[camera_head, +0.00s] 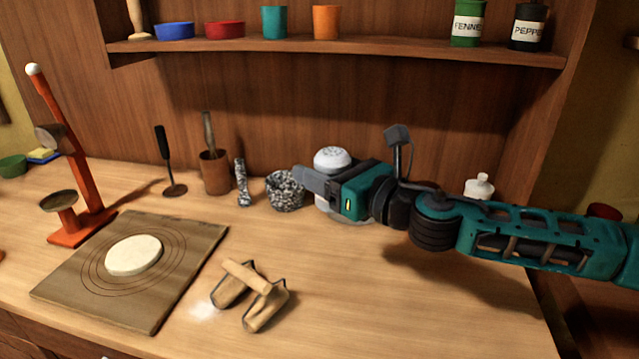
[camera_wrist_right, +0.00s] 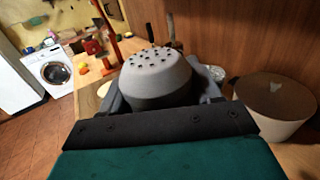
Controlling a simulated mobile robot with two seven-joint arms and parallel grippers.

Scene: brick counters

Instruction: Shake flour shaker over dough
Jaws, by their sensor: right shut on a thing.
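The flour shaker (camera_head: 332,158) has a pale domed top with dark holes and stands upright near the back of the counter. My right gripper (camera_head: 318,184) reaches in from the right and is shut around its body. In the right wrist view the shaker's holed top (camera_wrist_right: 156,72) sits between the fingers (camera_wrist_right: 160,98). The dough (camera_head: 133,255) is a flat pale round on a brown board (camera_head: 75,283) at the left, well away from the shaker. My left gripper is not in view.
A speckled mortar (camera_head: 285,192) is close left of the shaker. A wooden cup (camera_head: 214,174) and an orange stand (camera_head: 70,160) are farther left. A shelf (camera_head: 400,50) runs above. The front right counter is clear.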

